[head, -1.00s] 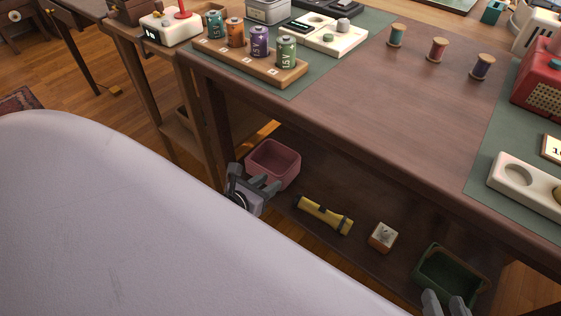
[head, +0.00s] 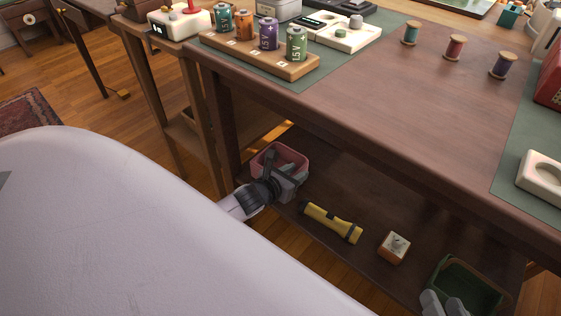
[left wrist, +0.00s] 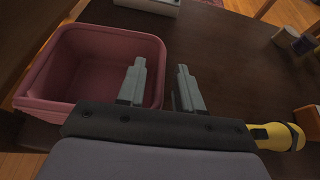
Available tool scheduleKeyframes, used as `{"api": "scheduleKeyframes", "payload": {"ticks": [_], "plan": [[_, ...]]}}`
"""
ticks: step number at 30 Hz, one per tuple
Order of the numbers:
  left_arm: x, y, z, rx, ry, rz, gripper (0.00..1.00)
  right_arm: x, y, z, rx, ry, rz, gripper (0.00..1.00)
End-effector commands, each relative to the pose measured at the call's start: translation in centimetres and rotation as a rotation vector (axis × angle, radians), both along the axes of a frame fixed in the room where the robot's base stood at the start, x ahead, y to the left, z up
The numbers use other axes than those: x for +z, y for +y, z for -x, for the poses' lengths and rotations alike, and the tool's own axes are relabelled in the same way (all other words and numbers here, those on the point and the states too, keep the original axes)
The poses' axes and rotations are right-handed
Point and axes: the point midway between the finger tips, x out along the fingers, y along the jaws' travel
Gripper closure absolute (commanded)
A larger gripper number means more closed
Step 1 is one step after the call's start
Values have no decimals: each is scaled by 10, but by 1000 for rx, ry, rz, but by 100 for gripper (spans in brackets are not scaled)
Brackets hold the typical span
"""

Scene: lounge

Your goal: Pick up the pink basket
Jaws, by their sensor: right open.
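The pink basket (head: 292,152) stands on the low shelf under the table, at its left end. It is open-topped and looks empty in the left wrist view (left wrist: 45,104). My left gripper (head: 285,172) is at the basket's near right side and hides part of it. In the left wrist view its two fingers (left wrist: 161,66) are apart, one over the basket's inside and one beyond its right wall. Whether they touch the wall is unclear. My right gripper (head: 444,302) is open at the bottom edge, by a green basket (head: 489,290).
A yellow flashlight (head: 332,223) and a small wooden block with a knob (head: 394,248) lie on the shelf (head: 355,190) to the right. The tabletop (head: 400,110) overhangs the shelf. Batteries in a wooden holder (head: 258,61) and thread spools (head: 455,47) stand on top.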

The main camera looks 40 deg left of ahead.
Motion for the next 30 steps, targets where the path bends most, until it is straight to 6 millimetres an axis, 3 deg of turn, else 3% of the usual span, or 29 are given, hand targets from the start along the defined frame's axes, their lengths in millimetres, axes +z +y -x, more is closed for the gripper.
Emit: {"api": "scheduleKeyframes", "payload": {"ticks": [6, 13, 14, 17, 30], "plan": [[-8, -1, -17, -1, 0, 1, 65, 4, 10, -2, 20, -11, -50, 57], [-7, -1, -18, -1, 0, 1, 65, 10, 12, -4, 22, -22, -57, 57], [-7, -1, -18, -1, 0, 1, 68, 10, 11, -4, 22, -22, -57, 57], [-7, -1, -17, -1, 0, 1, 100, 9, 11, -4, 21, -22, -56, 57], [-3, -1, -18, -1, -2, 0, 100, 7, 9, -3, 16, -12, -47, 57]]}}
